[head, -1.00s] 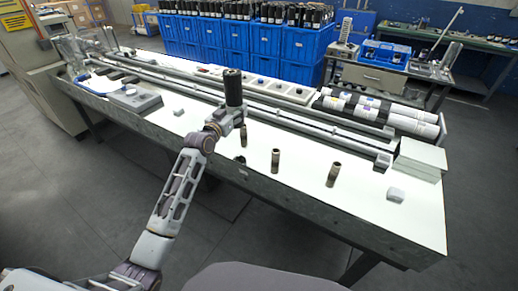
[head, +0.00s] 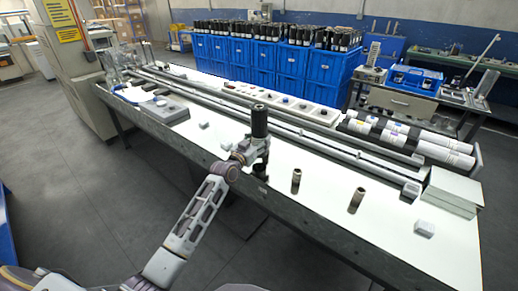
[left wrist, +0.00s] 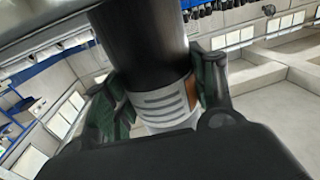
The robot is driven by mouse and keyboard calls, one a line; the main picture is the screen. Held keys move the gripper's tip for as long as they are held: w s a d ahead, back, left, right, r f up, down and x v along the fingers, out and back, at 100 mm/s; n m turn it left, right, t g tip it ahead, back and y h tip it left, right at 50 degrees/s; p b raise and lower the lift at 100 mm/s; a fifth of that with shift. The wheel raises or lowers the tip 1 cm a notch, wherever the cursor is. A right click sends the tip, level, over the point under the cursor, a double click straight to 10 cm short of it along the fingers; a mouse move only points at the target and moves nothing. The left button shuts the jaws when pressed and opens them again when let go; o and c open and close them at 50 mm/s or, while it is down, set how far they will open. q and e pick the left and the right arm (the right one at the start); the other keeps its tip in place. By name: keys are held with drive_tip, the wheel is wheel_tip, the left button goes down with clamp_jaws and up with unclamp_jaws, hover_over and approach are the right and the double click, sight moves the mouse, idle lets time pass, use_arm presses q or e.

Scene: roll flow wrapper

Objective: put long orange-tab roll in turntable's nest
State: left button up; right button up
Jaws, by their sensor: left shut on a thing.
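My left gripper (head: 258,146) is shut on a long black roll (head: 259,121), held upright above the white table. In the left wrist view the same roll (left wrist: 145,45) stands between the two fingers, with a pale printed label and an orange-brown tab edge at its right side. A grey device with a dark spot on top (head: 168,112) sits at the table's left part, beside a round white plate (head: 139,95). I cannot tell which of these is the turntable, and no nest shows clearly. My right gripper is not in view.
A grey box (head: 452,190) and a small white block (head: 425,228) are at the right end.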

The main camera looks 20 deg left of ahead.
use_arm(q)
drive_tip(key=shift+r, duration=0.1)
wheel_tip(320, 180, down, 2)
drive_tip(key=shift+f, duration=0.1)
drive_tip(key=shift+f+b, duration=0.35)
drive_tip(key=shift+f, duration=0.4)
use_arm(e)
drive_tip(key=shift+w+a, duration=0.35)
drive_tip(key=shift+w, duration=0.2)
use_arm(q)
drive_tip(key=o, duration=1.6)
drive_tip(key=shift+f, duration=0.15)
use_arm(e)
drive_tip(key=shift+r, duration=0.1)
use_arm(q)
drive_tip(key=shift+o, duration=0.2)
drive_tip(key=shift+s, duration=0.1)
